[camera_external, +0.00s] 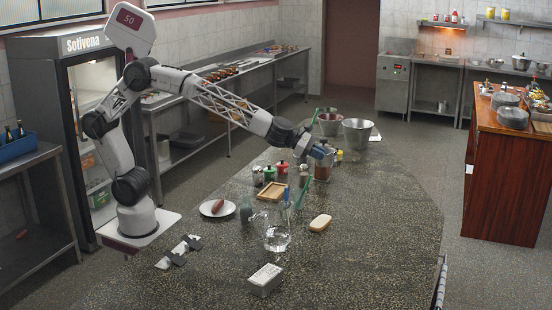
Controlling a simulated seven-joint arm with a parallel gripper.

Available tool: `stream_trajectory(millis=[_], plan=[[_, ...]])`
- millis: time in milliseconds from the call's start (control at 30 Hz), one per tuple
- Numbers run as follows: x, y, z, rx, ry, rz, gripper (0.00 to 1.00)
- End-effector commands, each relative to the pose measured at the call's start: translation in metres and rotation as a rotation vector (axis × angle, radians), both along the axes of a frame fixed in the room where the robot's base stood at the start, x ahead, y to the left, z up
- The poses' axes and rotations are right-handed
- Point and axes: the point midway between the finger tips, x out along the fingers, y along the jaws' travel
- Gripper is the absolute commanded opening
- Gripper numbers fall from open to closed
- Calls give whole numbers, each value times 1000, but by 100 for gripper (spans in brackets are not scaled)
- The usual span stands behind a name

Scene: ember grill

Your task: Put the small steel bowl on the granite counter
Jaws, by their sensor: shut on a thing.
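My gripper (323,152) is at the middle of the long granite counter (365,215), low over its far half. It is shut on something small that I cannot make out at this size. A clear container with reddish-brown contents (322,171) stands right below or beside the fingers; I cannot tell whether they touch it. A wide steel bowl (357,133) stands on the counter beyond my gripper. A smaller steel bowl with a reddish inside (330,124) stands left of it. I cannot tell whether another small steel bowl is hidden at the fingers.
Jars with red and green lids (270,173), a wooden tray (272,191), a plate with a sausage (217,208), a glass pitcher (276,236), a bread roll (320,223) and a white-topped box (265,279) crowd the counter's left and middle. The right side is clear.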

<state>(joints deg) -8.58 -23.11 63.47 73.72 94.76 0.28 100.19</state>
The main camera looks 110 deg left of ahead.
Motion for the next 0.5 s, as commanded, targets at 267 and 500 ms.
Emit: stream_trajectory(millis=[267, 500], plan=[[-5, 78, 13, 0, 15, 64, 0], [-14, 139, 21, -2, 29, 113, 0]])
